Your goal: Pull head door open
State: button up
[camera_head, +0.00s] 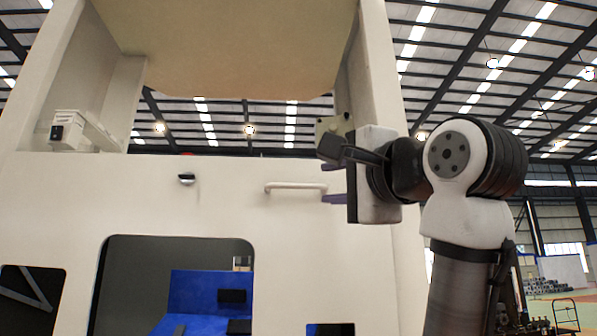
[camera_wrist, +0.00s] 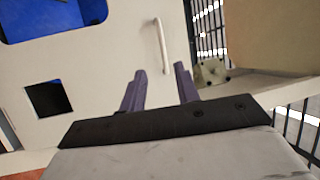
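The head door is a cream panel (camera_head: 225,215) across the front of the machine, and it looks closed. Its white bar handle (camera_head: 296,186) lies horizontal near the upper right of the panel. In the wrist view the handle (camera_wrist: 162,45) stands out beyond the fingertips, roughly in line with the gap between them.
A window opening below the handle shows a blue part (camera_head: 195,292) inside. A round lock (camera_head: 187,179) is left of the handle. A small beige block (camera_wrist: 212,71) sits beside the right finger in the wrist view. The frame's right post (camera_head: 378,75) rises behind my gripper.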

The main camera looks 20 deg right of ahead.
aim_at(297, 186)
jog(key=p+x, duration=0.1)
jog(key=x, duration=0.2)
jog(key=p+x, duration=0.2)
jog(key=x, duration=0.2)
jog(key=p+x, duration=0.2)
jog(key=x, duration=0.2)
jog(key=shift+d+r, duration=0.2)
jog(key=shift+r, duration=0.15)
jog(key=shift+w+p, duration=0.45)
jog(key=shift+w, duration=0.2)
jog(key=shift+c, duration=0.3)
jog(key=shift+a, duration=0.1)
grip_shut()
